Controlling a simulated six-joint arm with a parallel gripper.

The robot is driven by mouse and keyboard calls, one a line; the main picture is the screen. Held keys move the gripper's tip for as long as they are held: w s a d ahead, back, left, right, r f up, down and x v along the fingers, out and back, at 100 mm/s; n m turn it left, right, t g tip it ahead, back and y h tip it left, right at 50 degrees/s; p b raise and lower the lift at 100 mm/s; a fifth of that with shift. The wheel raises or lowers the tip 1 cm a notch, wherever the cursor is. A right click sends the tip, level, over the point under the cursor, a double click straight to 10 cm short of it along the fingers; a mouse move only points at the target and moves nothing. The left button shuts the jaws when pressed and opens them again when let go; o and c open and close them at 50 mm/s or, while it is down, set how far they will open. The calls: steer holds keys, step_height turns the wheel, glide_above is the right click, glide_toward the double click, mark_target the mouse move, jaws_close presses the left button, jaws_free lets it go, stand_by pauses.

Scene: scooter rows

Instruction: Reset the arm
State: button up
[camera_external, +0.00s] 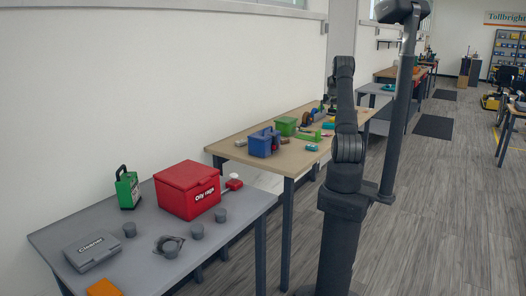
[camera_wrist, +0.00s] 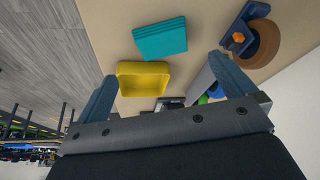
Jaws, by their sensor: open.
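My arm (camera_external: 347,150) stands upright on its column in the external view, beside the tan table. Its end reaches away from the camera, so my gripper is too hidden or small there to make out. In the wrist view my gripper (camera_wrist: 163,71) shows two blue-grey fingers spread wide apart with nothing held between them. Beyond the fingers are a yellow tray (camera_wrist: 143,67) and a teal block (camera_wrist: 160,39) on the tan tabletop.
The tan table (camera_external: 237,143) carries a blue caddy (camera_external: 262,142), a green bin (camera_external: 285,126) and small parts.

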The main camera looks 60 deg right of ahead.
mark_target(330, 125)
steer(key=x, duration=1.1)
steer(key=shift+f, duration=0.3)
steer(key=shift+r, duration=1.4)
steer(key=shift+f, duration=0.1)
